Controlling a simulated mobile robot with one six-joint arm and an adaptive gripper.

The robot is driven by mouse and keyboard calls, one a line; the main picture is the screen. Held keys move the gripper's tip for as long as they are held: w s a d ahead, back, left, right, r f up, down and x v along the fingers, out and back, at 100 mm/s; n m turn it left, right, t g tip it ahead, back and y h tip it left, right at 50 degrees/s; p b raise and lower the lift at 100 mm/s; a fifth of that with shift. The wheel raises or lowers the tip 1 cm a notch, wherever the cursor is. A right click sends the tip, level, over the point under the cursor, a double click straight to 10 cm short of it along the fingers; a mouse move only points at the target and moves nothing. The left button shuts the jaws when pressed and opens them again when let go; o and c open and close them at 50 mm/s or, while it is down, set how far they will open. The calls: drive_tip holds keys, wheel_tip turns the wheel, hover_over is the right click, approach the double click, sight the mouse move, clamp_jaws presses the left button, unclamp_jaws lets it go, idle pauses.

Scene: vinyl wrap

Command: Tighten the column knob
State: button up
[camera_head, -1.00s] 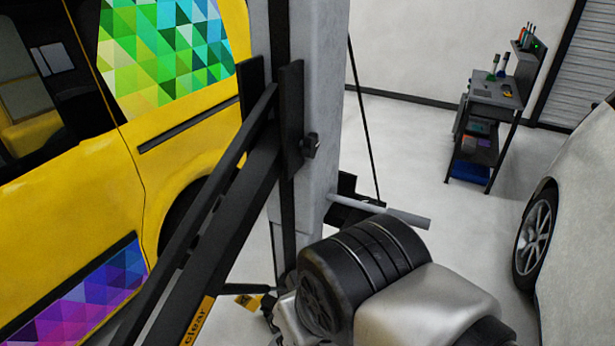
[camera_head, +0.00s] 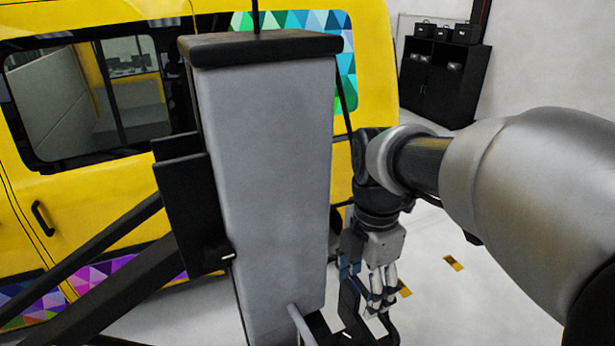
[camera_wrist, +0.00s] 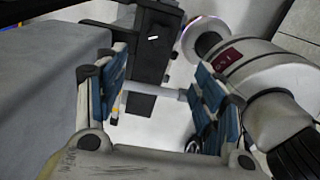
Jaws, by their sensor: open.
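The grey lift column (camera_head: 265,170) stands upright in the middle of the head view, with a dark cap on top. Its black carriage plate (camera_head: 193,215) is on its left side. I cannot make out the knob in either current view. My gripper (camera_head: 372,290) hangs low just right of the column, partly dark against the black parts there. In the wrist view my gripper (camera_wrist: 163,68) is open, its blue-padded fingers apart. A grey bar (camera_wrist: 150,90) and a black block (camera_wrist: 153,50) show beyond the gap, with nothing clearly gripped.
The yellow van (camera_head: 100,190) stands close behind the column. Black lift arms (camera_head: 110,270) slant down to the left. A black cabinet (camera_head: 443,80) with cases stands at the back right. Pale floor (camera_head: 440,290) is open beyond my arm.

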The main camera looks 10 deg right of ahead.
drive_tip(key=n+b, duration=0.1)
drive_tip(key=b, duration=0.4)
approach(352, 339)
wheel_tip(352, 339, down, 8)
drive_tip(key=shift+w+f, duration=0.15)
drive_tip(key=shift+f, duration=0.1)
drive_tip(key=shift+c, duration=0.3)
drive_tip(key=c, duration=1)
